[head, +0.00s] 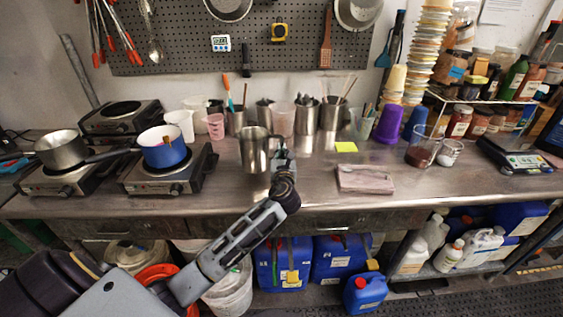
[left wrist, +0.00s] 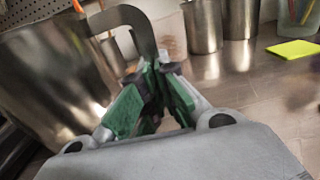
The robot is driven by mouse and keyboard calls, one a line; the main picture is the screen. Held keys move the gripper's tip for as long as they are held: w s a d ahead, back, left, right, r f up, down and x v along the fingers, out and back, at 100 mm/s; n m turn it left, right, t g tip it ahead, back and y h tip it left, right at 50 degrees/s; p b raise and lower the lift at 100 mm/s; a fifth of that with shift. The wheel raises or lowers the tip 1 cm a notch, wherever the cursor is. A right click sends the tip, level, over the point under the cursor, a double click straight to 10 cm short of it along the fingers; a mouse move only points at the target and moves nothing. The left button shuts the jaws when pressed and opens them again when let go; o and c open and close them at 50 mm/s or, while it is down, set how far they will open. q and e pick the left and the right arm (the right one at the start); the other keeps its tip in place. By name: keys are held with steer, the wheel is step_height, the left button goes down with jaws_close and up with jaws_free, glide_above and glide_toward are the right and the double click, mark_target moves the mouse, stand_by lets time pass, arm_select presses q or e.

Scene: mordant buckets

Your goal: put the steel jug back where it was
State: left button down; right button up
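The steel jug (head: 253,152) is a shiny metal vessel at the middle of the steel counter, in front of the row of metal canisters. In the left wrist view the jug (left wrist: 45,80) fills the left side, with its curved handle (left wrist: 138,27) running down to my fingertips. My left gripper (head: 281,156) is at the jug's right side. In the left wrist view the green-padded fingers of my left gripper (left wrist: 152,68) close together on the handle. I cannot tell whether the jug's base touches the counter. My right gripper is not in view.
Steel canisters with tools (head: 306,116) and a pink cup (head: 283,120) stand behind the jug. A blue pot (head: 165,155) sits on a hot plate at left. Bare counter (head: 225,185) shows front-left of the jug.

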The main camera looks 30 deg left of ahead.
arm_select(q)
steer(key=shift+f, duration=0.35)
step_height(320, 180, down, 2)
steer(key=shift+f+b, duration=0.25)
steer(key=shift+b, duration=0.1)
steer(key=shift+f, duration=0.3)
steer(key=c, duration=1.6)
jaws_free()
steer(key=shift+c, duration=0.2)
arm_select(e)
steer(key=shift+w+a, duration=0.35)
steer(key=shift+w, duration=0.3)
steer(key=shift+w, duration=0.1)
